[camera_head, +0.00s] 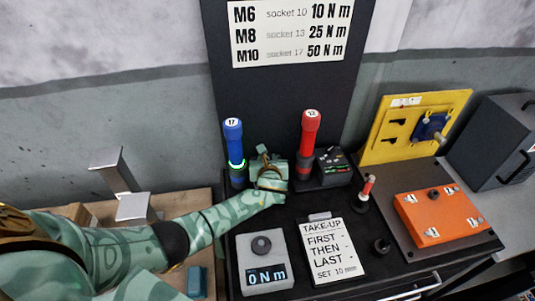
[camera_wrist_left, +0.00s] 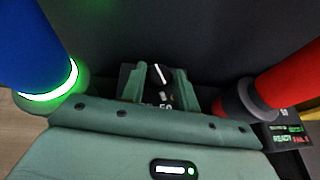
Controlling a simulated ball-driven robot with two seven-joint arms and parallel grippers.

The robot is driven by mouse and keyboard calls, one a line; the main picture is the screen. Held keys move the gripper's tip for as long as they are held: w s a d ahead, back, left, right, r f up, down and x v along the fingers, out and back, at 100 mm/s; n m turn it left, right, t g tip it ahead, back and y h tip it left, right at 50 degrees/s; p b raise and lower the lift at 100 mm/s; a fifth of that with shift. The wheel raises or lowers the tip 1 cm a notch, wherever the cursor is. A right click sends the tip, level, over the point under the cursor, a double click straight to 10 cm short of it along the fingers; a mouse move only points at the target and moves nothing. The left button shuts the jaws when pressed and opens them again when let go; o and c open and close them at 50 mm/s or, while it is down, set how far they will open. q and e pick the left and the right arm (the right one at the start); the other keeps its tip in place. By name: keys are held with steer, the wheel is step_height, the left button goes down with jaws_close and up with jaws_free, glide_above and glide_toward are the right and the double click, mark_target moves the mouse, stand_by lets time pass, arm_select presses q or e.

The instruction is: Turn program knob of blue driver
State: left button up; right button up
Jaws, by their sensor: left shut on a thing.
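The blue driver (camera_head: 234,145) stands upright at the back left of the black bench, with "17" on its top and a lit green ring. It also shows at the left of the left wrist view (camera_wrist_left: 35,45). My left gripper (camera_head: 268,170) is just right of it, over its base unit, which it mostly hides in the head view. In the left wrist view, the dark program knob (camera_wrist_left: 159,74) with a white pointer line sits between the two green fingers (camera_wrist_left: 161,85), which are shut on it. Part of a printed number shows below the knob. My right gripper is not in view.
A red driver (camera_head: 309,140) stands close on the right, beside a dark unit (camera_head: 334,168) with a lit display. A grey tester (camera_head: 265,272) reading "0 Nm" and a white card (camera_head: 333,256) lie in front. An orange box (camera_head: 439,214) and yellow panel (camera_head: 413,120) are farther right.

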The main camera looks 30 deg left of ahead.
arm_select(q)
steer(key=shift+m+h, duration=0.3)
steer(key=o, duration=0.9)
steer(key=shift+a, duration=0.1)
steer(key=p+v, duration=0.3)
steer(key=v, duration=0.6)
steer(key=p+v, duration=0.1)
steer(key=v, duration=0.2)
steer(key=p+v, duration=0.1)
steer(key=v, duration=0.3)
steer(key=shift+s+f, duration=0.25)
steer(key=shift+f, duration=0.05)
